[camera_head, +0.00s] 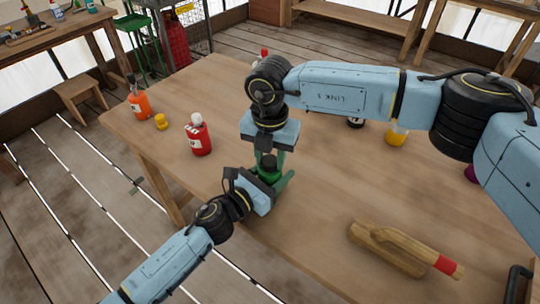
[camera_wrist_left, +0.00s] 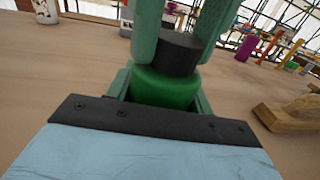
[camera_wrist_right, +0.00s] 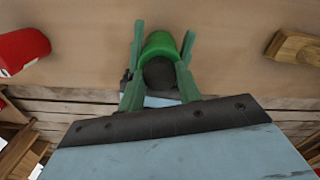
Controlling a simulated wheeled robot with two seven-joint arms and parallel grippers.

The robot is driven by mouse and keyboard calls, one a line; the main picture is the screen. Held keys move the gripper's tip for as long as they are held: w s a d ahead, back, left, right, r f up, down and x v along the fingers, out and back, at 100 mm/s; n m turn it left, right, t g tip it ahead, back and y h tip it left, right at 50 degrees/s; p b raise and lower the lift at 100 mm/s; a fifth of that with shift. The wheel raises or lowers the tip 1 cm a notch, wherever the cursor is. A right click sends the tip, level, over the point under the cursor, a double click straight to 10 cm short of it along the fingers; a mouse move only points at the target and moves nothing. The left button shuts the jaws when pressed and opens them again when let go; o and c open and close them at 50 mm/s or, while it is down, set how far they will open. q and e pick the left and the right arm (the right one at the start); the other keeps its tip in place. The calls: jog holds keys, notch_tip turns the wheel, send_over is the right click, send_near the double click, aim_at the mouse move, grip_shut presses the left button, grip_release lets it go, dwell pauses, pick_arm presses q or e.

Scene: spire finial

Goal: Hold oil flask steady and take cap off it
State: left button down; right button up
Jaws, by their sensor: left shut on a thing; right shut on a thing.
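The green oil flask (camera_wrist_left: 165,88) stands on the wooden table, mostly hidden by my grippers in the head view. Its dark cap (camera_wrist_left: 176,52) sits at its top, also visible from above in the right wrist view (camera_wrist_right: 159,73). My left gripper (camera_head: 270,182) is shut on the flask's body from the side, its green fingers on either side. My right gripper (camera_head: 267,152) reaches down from above, shut on the cap, with a finger on each side of it. I see no clear gap between cap and flask; the fingers hide part of the joint.
A red bottle (camera_head: 199,136), an orange bottle (camera_head: 139,105) and a small yellow object (camera_head: 161,121) stand to the left. A wooden tool with a red end (camera_head: 385,250) lies at front right. A yellow object (camera_head: 397,135) stands behind my right arm. The table's left edge is near.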

jog(key=n, duration=0.3)
jog(key=shift+n, duration=0.4)
jog(key=n, duration=1)
jog(key=shift+n, duration=0.4)
jog(key=n, duration=0.3)
jog(key=shift+n, duration=0.4)
jog(key=n, duration=0.3)
jog(key=shift+n, duration=0.3)
jog(key=n, duration=0.9)
jog(key=shift+r, duration=0.1)
jog(key=n, duration=0.4)
